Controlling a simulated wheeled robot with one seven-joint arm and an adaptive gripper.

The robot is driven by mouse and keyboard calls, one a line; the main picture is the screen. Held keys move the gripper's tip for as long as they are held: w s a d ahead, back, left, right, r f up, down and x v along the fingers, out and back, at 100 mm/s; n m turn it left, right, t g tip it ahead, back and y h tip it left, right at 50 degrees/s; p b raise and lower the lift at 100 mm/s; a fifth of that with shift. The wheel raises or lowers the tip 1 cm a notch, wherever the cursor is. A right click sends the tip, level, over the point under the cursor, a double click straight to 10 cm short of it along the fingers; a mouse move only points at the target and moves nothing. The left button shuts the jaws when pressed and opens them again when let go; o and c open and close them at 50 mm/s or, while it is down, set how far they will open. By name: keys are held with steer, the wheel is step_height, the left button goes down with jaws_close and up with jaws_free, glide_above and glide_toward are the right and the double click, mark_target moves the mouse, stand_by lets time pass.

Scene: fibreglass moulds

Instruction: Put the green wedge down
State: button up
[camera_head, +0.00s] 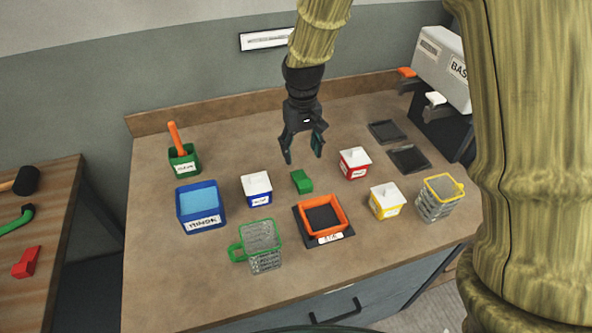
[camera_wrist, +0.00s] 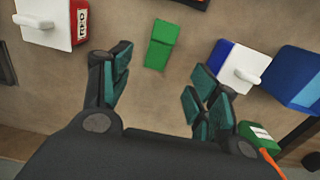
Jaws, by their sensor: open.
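The green wedge (camera_head: 301,181) lies on the brown worktop between the white-lidded blue box and the white-lidded red box. It also shows in the wrist view (camera_wrist: 161,44), beyond my fingertips and apart from them. My gripper (camera_head: 303,158) is open and empty above the worktop, behind the wedge in the head view. In the wrist view its two fingers (camera_wrist: 158,75) are spread wide with bare worktop between them.
Near the wedge stand a blue lidded box (camera_head: 257,189), a red lidded box (camera_head: 354,163) and an orange-rimmed tray (camera_head: 341,228). A blue bin (camera_head: 184,215), a green mesh basket (camera_head: 243,254) and a yellow lidded box (camera_head: 386,201) stand farther out. The worktop behind the wedge is clear.

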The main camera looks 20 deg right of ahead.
mark_target(303, 179)
steer(key=s+f, duration=0.2)
steer(key=s, duration=0.1)
steer(key=shift+s+d+f+p, duration=0.1)
steer(key=shift+d+f+p, duration=0.05)
steer(key=shift+p, duration=0.25)
steer(key=shift+f, duration=0.2)
steer(key=shift+w+f, duration=1.2)
steer(key=shift+f, duration=0.05)
steer(key=shift+s+f+p, duration=0.65)
steer(key=shift+s+p, duration=0.25)
steer(key=shift+p, duration=0.05)
steer(key=f, duration=0.1)
steer(key=w+f, duration=0.1)
steer(key=f, duration=0.1)
steer(key=shift+s+f+p, duration=0.1)
steer(key=shift+p, duration=0.2)
steer(key=shift+s, duration=0.2)
steer(key=shift+w, duration=0.15)
steer(key=shift+c, duration=1.4)
steer(key=c, duration=0.9)
